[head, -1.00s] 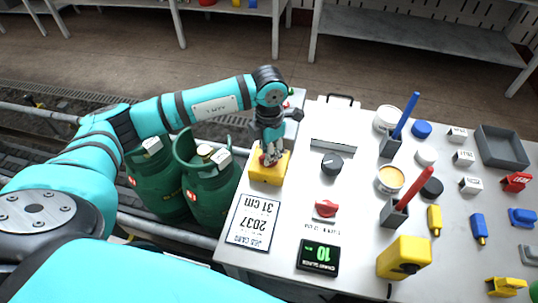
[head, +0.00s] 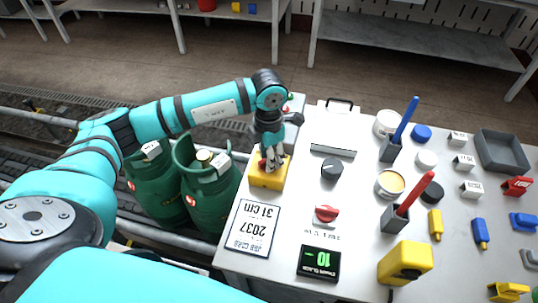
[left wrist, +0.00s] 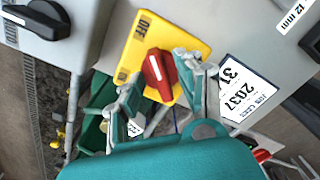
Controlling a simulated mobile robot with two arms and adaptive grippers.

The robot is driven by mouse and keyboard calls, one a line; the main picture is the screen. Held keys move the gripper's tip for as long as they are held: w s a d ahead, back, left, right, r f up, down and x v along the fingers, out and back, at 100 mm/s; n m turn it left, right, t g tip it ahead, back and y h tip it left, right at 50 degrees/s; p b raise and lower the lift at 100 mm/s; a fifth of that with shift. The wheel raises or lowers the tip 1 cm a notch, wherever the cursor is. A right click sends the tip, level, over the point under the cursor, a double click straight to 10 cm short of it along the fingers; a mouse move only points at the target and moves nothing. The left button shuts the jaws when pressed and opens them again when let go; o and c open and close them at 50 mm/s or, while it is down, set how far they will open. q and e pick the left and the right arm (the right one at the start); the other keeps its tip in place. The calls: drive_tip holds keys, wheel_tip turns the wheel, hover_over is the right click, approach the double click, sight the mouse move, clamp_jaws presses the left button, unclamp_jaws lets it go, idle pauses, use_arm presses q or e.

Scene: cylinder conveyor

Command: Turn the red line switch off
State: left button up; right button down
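The red line switch (left wrist: 160,74) is a red rotary knob with a white mark, on a yellow box (left wrist: 188,34). The box carries an OFF label on one side and another label at its left edge, too small to read. In the head view the yellow box (head: 268,181) stands at the left edge of the white table. My left gripper (left wrist: 158,80) is over the knob, its fingers apart on either side of it; in the head view it points down onto the box (head: 270,165) and partly hides the knob. Contact with the knob is unclear. My right gripper is not in view.
A printed sign (head: 253,228) lies in front of the box. A black knob (head: 332,168), a second red knob (head: 326,214) and a green-lit display (head: 319,263) are to the right. Green gas cylinders (head: 212,190) stand left of the table. Several blocks and cups fill the right side.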

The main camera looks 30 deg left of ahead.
use_arm(q)
drive_tip(key=shift+r, duration=0.1)
wheel_tip(320, 180, up, 12)
idle(0.4)
drive_tip(key=shift+s, duration=0.1)
idle(0.4)
